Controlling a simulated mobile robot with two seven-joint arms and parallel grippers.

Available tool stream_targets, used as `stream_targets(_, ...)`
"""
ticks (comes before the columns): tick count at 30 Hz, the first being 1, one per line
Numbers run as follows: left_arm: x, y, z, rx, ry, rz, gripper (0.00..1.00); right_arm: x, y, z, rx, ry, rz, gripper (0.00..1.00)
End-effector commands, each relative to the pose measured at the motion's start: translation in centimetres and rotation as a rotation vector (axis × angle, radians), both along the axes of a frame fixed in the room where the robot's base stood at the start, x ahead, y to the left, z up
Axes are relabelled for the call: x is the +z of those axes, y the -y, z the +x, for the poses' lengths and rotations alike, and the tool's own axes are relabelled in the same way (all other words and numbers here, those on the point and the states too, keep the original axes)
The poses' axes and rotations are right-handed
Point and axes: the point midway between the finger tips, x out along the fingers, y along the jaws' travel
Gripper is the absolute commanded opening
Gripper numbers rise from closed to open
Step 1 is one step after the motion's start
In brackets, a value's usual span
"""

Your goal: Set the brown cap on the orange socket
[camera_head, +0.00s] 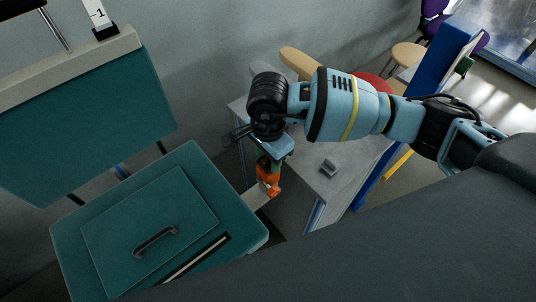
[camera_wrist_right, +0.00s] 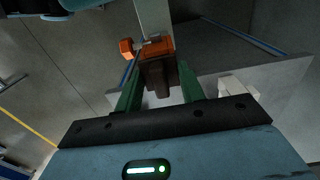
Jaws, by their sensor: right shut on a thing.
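My right gripper (camera_head: 272,158) reaches down at the right side of the teal test chair. In the wrist view its green fingers (camera_wrist_right: 160,88) are shut on the brown cap (camera_wrist_right: 158,76). The orange socket (camera_wrist_right: 157,47), with an orange knob at its side, is directly beyond the cap, at the end of a pale bar (camera_wrist_right: 153,15). In the head view the socket (camera_head: 268,179) is just below the fingers, and the cap is mostly hidden. Cap and socket overlap in the wrist view; I cannot tell whether the cap is seated. My left gripper is not in view.
The teal chair seat (camera_head: 80,225) with a dark handle (camera_head: 155,241) fills the lower left. A grey table (camera_head: 340,145) stands under my right arm, with a small grey block (camera_head: 329,168) on it. A blue panel (camera_head: 445,55) stands at the right.

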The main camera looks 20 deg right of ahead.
Motion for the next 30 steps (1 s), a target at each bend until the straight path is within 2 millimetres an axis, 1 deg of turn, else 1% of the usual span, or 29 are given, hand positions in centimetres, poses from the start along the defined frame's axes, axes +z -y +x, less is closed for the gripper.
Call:
stream_targets(9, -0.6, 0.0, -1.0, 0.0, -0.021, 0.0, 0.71, -0.8, 0.0, 0.0, 0.0, -0.001, 0.0, 0.19)
stream_targets(17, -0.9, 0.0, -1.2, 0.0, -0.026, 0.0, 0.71, -1.3, 0.0, 0.0, 0.0, -0.001, 0.0, 0.19)
stream_targets(18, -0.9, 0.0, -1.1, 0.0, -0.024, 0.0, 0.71, -1.2, 0.0, 0.0, 0.0, 0.0, 0.0, 0.44)
stream_targets(22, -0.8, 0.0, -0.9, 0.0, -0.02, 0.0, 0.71, -1.2, 0.0, 0.0, 0.0, 0.0, 0.0, 0.61)
stream_targets(23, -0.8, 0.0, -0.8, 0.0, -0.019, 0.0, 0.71, -1.2, 0.0, 0.0, 0.0, 0.0, 0.0, 0.64)
stream_targets(30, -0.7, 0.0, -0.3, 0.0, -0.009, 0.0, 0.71, -1.2, 0.0, 0.0, 0.0, 0.0, 0.0, 0.64)
